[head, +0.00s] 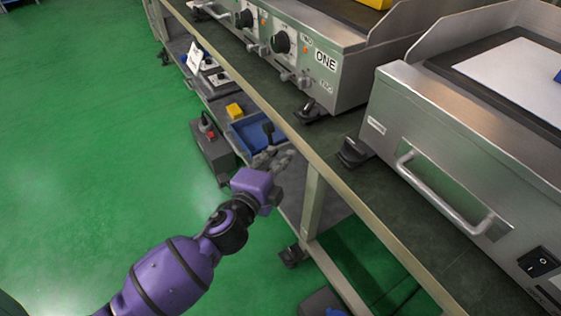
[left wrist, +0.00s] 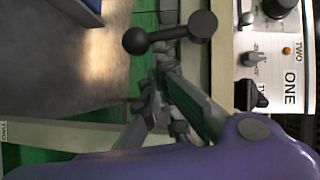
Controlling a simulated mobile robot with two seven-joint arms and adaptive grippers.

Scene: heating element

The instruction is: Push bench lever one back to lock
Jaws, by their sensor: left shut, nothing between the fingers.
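The bench lever (head: 268,131) is a black arm with a round knob, just below the bench's front edge under the unit labelled ONE. In the left wrist view the lever (left wrist: 170,34) lies sideways, a round knob at its left end and a thick round end at its right. My left gripper (head: 287,157) is shut and empty, just below and beside the lever in the head view. In the left wrist view its fingers (left wrist: 160,80) come close under the lever; I cannot tell whether they touch. My right gripper is out of view.
The bench (head: 352,210) carries the unit labelled ONE (head: 325,60) and a steel griddle (head: 450,130) with a handle. The lower shelf holds a blue bin (head: 247,133) and a yellow box (head: 234,111). A grey box (head: 212,150) stands beside it. Open green floor lies left.

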